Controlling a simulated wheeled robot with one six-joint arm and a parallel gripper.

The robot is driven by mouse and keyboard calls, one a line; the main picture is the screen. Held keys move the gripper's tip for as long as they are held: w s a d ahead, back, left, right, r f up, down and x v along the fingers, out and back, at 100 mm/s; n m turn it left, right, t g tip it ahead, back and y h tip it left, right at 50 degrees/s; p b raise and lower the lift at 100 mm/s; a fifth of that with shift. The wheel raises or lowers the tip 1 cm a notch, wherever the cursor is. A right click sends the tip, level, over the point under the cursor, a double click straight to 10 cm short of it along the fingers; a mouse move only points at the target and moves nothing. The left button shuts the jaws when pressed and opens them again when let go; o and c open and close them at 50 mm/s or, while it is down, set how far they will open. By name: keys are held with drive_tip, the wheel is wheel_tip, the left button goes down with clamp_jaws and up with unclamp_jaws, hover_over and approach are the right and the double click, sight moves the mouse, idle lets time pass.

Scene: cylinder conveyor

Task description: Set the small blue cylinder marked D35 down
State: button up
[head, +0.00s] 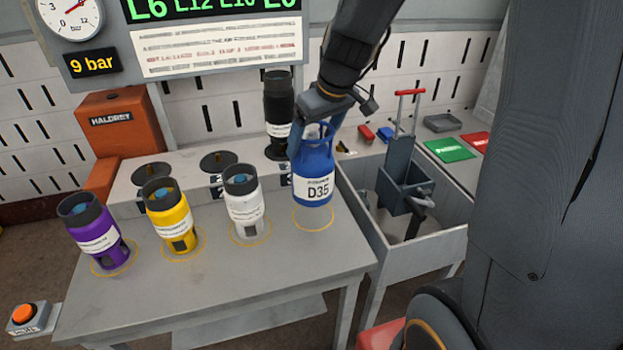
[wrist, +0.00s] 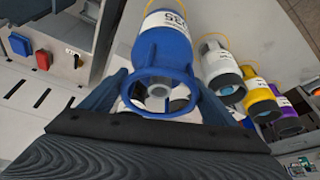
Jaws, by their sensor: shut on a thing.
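The blue cylinder marked D35 (head: 313,180) is upright in my gripper (head: 318,135), which is shut around its upper part. In the head view it hangs above the yellow ring (head: 313,217) at the right end of the grey table's row, with a small gap showing below it. In the wrist view the blue cylinder (wrist: 162,62) sits between the two fingers of my gripper (wrist: 160,95), its collar toward the camera. Its underside is hidden.
White (head: 243,205), yellow (head: 168,215) and purple (head: 95,232) cylinders stand in rings to the left on the table (head: 220,275). A black cylinder (head: 278,110) stands on the raised shelf behind. A grey bin (head: 440,255) with a clamp-like fixture (head: 403,185) adjoins at right.

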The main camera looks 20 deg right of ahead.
sight(313, 164)
drive_tip(key=shift+f, duration=3.6)
drive_tip(key=shift+f+b, duration=0.15)
drive_tip(key=shift+b, duration=0.25)
drive_tip(key=o, duration=1.6)
drive_tip(key=shift+o, duration=0.2)
drive_tip(key=v, duration=1.2)
drive_tip(key=s+a+f+m+g+h, duration=0.1)
drive_tip(key=s+f+m, duration=0.3)
drive_tip(key=s+f, duration=0.7)
drive_tip(key=shift+s+a+m+g+h, duration=0.35)
drive_tip(key=shift+s+g, duration=0.55)
drive_tip(key=shift+s, duration=0.3)
drive_tip(key=shift+r, duration=0.1)
